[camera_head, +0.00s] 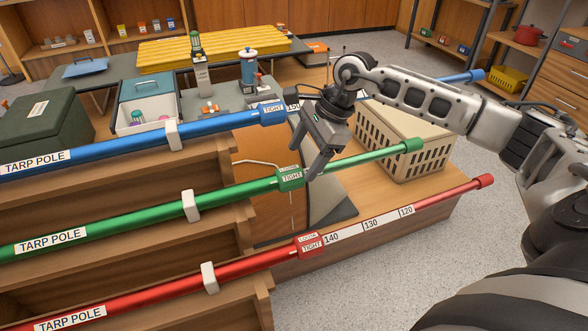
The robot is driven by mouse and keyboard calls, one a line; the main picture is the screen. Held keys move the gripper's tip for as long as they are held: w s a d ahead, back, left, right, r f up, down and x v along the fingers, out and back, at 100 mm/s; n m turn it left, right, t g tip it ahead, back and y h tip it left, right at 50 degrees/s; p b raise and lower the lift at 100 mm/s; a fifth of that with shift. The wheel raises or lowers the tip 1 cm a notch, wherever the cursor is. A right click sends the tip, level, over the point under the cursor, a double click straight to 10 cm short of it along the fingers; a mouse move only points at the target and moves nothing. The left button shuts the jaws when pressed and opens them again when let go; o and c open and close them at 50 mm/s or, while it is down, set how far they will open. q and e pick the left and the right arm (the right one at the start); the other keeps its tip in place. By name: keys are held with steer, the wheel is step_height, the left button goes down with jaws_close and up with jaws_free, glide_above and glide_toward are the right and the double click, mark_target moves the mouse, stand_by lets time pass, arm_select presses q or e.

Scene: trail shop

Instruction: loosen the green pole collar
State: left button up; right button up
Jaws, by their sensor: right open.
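The green tarp pole (130,221) runs from lower left to upper right across the middle of the picture. Its green collar (290,178) bears a white label reading TIGHT. A thinner green section (370,154) comes out of the collar and ends in a green cap. My right gripper (307,163) is open, with its fingers pointing down just above and right of the green collar. It holds nothing that I can see. I cannot tell whether a fingertip touches the collar or the pole. My left gripper is not in view.
A blue pole (90,147) lies behind and a red pole (130,291) in front, both with collars labelled TIGHT. White clips (191,206) hold the poles on a wooden rack. A beige crate (402,148) stands behind my gripper. Bare floor (400,250) lies at lower right.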

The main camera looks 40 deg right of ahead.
mark_target(297, 169)
steer(key=shift+x, duration=2.8)
steer(key=c, duration=1)
